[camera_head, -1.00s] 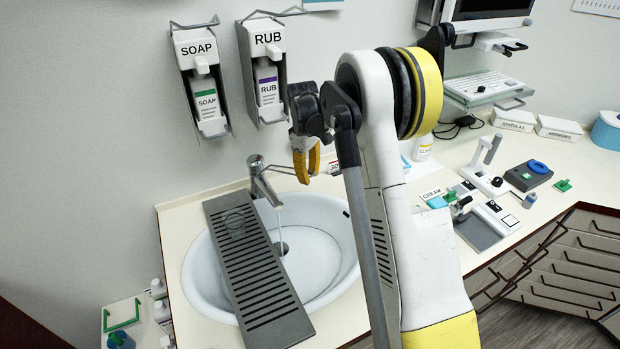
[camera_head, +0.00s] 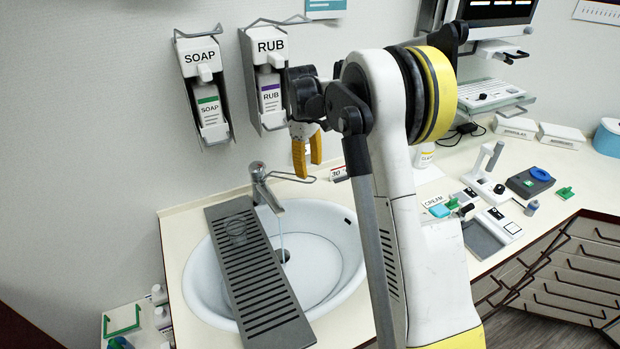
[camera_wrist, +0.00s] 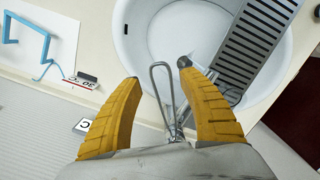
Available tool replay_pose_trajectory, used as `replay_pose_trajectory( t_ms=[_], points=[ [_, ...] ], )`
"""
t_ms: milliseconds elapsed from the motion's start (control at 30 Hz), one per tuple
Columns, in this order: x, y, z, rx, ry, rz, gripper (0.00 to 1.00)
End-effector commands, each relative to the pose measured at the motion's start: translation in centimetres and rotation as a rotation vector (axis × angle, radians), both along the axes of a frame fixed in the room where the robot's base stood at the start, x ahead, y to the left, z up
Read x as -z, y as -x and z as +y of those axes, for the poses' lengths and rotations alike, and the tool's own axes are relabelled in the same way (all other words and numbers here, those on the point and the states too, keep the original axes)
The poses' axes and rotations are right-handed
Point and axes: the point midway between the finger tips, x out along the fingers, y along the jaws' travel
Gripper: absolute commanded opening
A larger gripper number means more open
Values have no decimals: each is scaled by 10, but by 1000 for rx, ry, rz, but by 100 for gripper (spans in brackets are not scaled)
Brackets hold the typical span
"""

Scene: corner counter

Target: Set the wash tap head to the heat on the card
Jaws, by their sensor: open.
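The wash tap (camera_head: 259,187) stands at the back rim of the basin, with a thin water stream falling from its spout. Its head carries a long wire-loop lever (camera_head: 291,177) pointing right; the loop (camera_wrist: 161,84) also shows in the wrist view. A small card reading 30 (camera_head: 337,174) stands on the counter right of the tap; in the wrist view the card (camera_wrist: 87,80) lies left of the fingers. My gripper (camera_head: 309,170) is open and empty, fingers pointing down near the lever's end. In the wrist view the loop lies between the fingertips (camera_wrist: 158,72), with no clear contact.
A slatted grey board (camera_head: 259,280) lies across the white basin (camera_head: 341,283). SOAP (camera_head: 204,85) and RUB (camera_head: 267,75) dispensers hang on the wall above. Blocks and small devices crowd the counter to the right, including a blue-topped grey device (camera_head: 531,182).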

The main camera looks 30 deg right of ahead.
Motion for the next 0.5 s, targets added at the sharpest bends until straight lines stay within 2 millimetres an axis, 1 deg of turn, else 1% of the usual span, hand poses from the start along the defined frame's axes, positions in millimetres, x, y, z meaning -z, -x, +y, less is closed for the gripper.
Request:
replay_pose_trajectory(
  t_ms=[33,200,333,500],
  points=[
    [-12,-1,1,0,0,0,49],
    [-45,-3,2,0,0,0,49],
    [-59,-4,3,0,0,0,49],
    [-65,-5,3,0,0,0,49]
  ],
)
